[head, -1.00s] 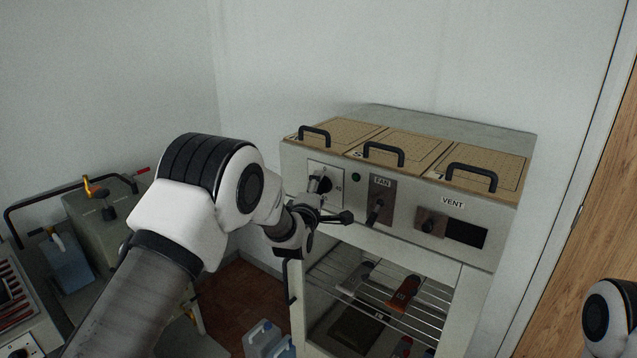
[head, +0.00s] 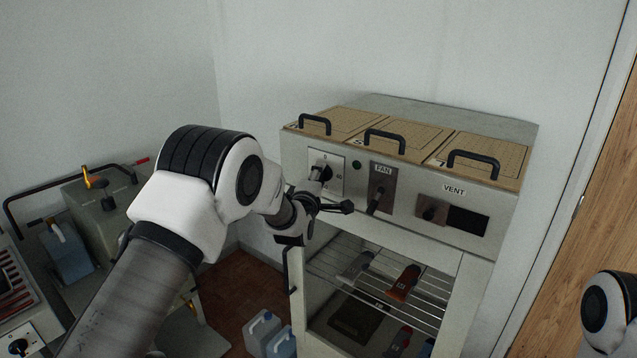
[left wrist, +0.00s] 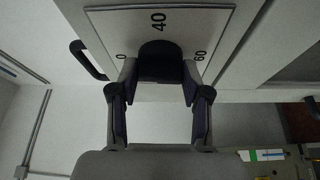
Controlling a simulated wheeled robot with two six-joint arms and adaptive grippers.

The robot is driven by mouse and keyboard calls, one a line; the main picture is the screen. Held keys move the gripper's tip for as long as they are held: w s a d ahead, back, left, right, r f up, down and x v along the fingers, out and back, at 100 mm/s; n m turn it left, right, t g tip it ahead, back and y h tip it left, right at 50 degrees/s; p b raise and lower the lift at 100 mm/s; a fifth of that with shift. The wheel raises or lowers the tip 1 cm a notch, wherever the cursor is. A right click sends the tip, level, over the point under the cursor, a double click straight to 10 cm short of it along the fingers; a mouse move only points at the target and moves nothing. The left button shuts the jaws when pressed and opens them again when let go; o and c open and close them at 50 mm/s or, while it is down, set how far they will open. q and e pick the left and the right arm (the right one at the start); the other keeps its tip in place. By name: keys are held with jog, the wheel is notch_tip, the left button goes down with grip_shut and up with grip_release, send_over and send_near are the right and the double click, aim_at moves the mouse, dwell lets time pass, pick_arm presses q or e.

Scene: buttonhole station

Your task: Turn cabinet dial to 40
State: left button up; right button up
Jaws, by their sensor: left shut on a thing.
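The cabinet dial is a black knob (left wrist: 160,62) on a pale plate (left wrist: 222,22) marked 0, 40 and 60. In the head view the dial (head: 323,169) is at the cabinet's upper left, partly hidden by my left gripper (head: 314,182). In the left wrist view that gripper (left wrist: 160,82) has one finger on each side of the knob and is shut on it. The 40 appears just beyond the knob, the 0 to its left and the 60 to its right. I cannot make out a pointer line on the knob. My right gripper is out of view.
Lids with black handles (head: 385,139) top the cabinet (head: 470,250). Below is an open wire shelf (head: 425,303). Jugs (head: 265,330) stand on the floor.

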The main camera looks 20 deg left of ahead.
pick_arm(q)
jog(key=m+t+h+b, duration=0.1)
jog(key=m+h+b, duration=0.1)
jog(key=m+b, duration=0.4)
jog(key=m+t+h+b, duration=0.1)
jog(key=m+h+b, duration=0.1)
jog(key=m+b, duration=0.4)
jog(key=f+m+t+h+b, duration=0.1)
jog(key=m+h+b, duration=0.1)
jog(key=m+b, duration=0.4)
jog(key=shift+a+m+h+b, duration=0.15)
jog(key=shift+m+h+b, duration=0.2)
jog(key=shift+b, duration=1.1)
jog(key=shift+r+m+h+b, duration=0.1)
jog(key=shift+m+h+b, duration=0.55)
jog(key=shift+m, duration=0.8)
jog(key=o, duration=1.1)
jog(key=shift+o, duration=0.2)
jog(key=shift+r, duration=0.1)
